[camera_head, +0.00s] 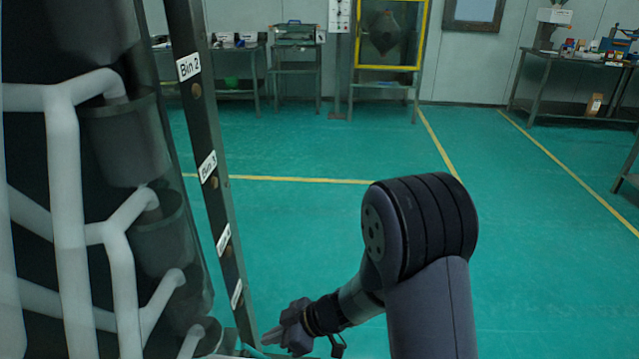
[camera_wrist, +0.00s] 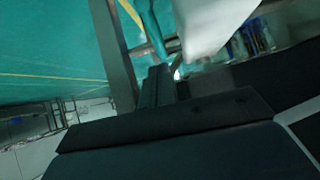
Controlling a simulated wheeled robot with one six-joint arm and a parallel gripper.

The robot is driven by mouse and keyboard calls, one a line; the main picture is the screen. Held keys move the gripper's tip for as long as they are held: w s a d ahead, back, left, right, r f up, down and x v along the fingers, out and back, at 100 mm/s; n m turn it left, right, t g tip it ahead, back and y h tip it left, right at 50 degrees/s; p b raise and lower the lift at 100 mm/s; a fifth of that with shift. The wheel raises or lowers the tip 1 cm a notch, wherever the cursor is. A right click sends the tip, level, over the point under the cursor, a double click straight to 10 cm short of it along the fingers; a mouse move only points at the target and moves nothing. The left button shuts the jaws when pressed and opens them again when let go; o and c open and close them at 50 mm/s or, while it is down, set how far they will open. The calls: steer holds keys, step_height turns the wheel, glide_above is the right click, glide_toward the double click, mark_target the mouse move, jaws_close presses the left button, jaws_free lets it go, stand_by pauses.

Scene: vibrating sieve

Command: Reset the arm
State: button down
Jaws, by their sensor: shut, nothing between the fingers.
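My arm reaches down through the lower middle of the head view. My gripper (camera_head: 270,337) is at its end, low in the picture, just right of the dark upright post (camera_head: 216,190) with the bin labels. Its fingers look closed, and nothing shows between them. In the wrist view the gripper (camera_wrist: 160,75) is seen from behind, with its fingers together. A pale, light-coloured part (camera_wrist: 212,25) is close beyond the fingertips. I cannot tell whether the gripper touches it or the post.
A dark machine with white branching pipes (camera_head: 68,190) fills the left side. Benches with equipment (camera_head: 297,70) and a yellow-framed cabinet (camera_head: 388,35) line the back wall. Another table (camera_head: 575,58) stands at the back right. The green floor (camera_head: 540,230) to the right is clear.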

steer(key=d+r+p, duration=0.2)
steer(key=d+r, duration=0.1)
steer(key=r, duration=0.2)
steer(key=shift+d+r, duration=0.3)
steer(key=shift+d, duration=0.05)
steer(key=shift+r, duration=0.1)
